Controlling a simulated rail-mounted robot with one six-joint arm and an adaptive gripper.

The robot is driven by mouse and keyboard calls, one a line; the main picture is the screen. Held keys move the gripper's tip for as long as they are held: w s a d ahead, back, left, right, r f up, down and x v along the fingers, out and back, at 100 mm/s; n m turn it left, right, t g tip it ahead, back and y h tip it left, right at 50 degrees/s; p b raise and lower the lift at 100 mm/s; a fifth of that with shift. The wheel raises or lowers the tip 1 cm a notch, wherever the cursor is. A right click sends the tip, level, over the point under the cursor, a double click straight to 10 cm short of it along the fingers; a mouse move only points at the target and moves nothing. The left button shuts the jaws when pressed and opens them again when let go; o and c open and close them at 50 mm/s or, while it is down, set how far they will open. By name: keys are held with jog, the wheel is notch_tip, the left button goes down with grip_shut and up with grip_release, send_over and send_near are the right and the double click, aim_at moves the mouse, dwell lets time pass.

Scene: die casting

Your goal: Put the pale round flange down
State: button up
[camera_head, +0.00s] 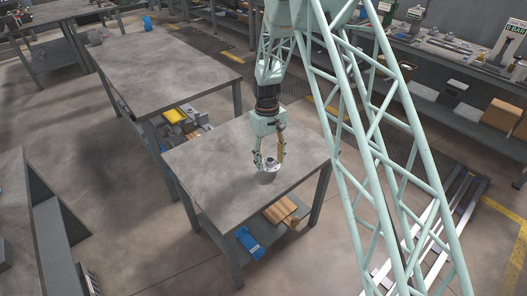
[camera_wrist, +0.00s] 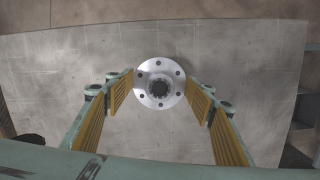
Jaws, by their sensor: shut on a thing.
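The pale round flange (camera_head: 271,167) is at the tips of my gripper (camera_head: 269,160), over the grey table in the middle of the head view. A dark shadow lies just below the flange, so it seems to be a little above the tabletop (camera_head: 215,165). In the wrist view the flange (camera_wrist: 159,66) faces the camera, with a ring of bolt holes and a dark toothed centre bore. The yellow-padded fingers of my gripper (camera_wrist: 160,88) are shut on its left and right edges. Its underside is hidden.
The tabletop around the flange is bare. A shelf below holds a blue item (camera_head: 249,241) and brown boxes (camera_head: 280,210). Another long grey table (camera_head: 160,65) stands behind to the left. A cluttered workbench (camera_head: 450,50) runs along the back right.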

send_over(265, 156)
jog(key=shift+s+a+f+b, duration=0.15)
jog(key=shift+s+f+b, duration=0.05)
jog(key=shift+f+b, duration=0.25)
dwell(0.5)
jog(key=shift+w, duration=0.25)
jog(key=shift+f, duration=1.8)
jog(key=shift+f+b, duration=0.1)
jog(key=shift+b, duration=0.25)
jog(key=o, duration=1.2)
notch_tip(265, 156, up, 12)
jog(key=w+p, duration=0.1)
jog(key=shift+w+a+p, duration=0.15)
jog(key=shift+a+p, duration=0.25)
jog(key=shift+r, duration=0.2)
